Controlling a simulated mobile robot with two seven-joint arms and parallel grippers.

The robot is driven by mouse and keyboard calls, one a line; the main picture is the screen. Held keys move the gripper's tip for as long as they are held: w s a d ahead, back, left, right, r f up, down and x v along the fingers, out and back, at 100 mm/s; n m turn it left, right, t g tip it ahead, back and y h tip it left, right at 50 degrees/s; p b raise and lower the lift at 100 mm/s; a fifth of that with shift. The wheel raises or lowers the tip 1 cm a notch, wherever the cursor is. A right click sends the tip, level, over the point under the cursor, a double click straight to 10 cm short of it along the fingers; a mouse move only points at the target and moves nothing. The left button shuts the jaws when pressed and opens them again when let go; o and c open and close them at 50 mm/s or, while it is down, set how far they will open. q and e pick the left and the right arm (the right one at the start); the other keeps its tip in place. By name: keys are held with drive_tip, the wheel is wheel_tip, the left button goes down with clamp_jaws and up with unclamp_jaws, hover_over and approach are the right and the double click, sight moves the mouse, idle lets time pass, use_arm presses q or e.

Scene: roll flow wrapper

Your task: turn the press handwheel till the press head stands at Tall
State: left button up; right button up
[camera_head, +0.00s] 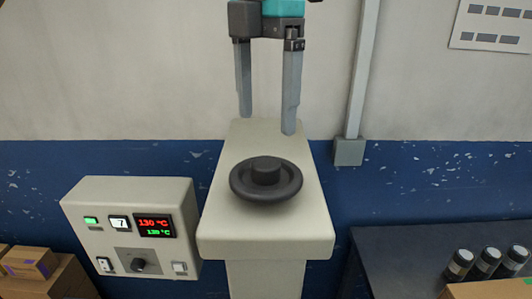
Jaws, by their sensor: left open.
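The press handwheel (267,190) is a dark round wheel with a raised centre hub. It lies flat on the sloping top of a beige housing (228,241). My left gripper (267,123) hangs down from the top of the picture, its two grey fingers spread apart with nothing between them. Its fingertips appear above and behind the wheel, apart from it. The press head and any Tall mark are not visible. My right gripper is not in view.
A control box (84,200) with a lit display reading 130 °C stands left of the housing. Cardboard boxes (30,262) sit lower left. A dark table (400,242) with several dark jars (487,263) is at right. A conduit (362,75) runs down the wall behind.

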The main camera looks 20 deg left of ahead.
sight(266, 162)
use_arm(q)
wheel_tip(266, 162, down, 8)
drive_tip(key=shift+r+p, duration=0.25)
drive_tip(key=shift+p, duration=0.05)
drive_tip(key=shift+c, duration=0.2)
clamp_jaws()
idle(0.5)
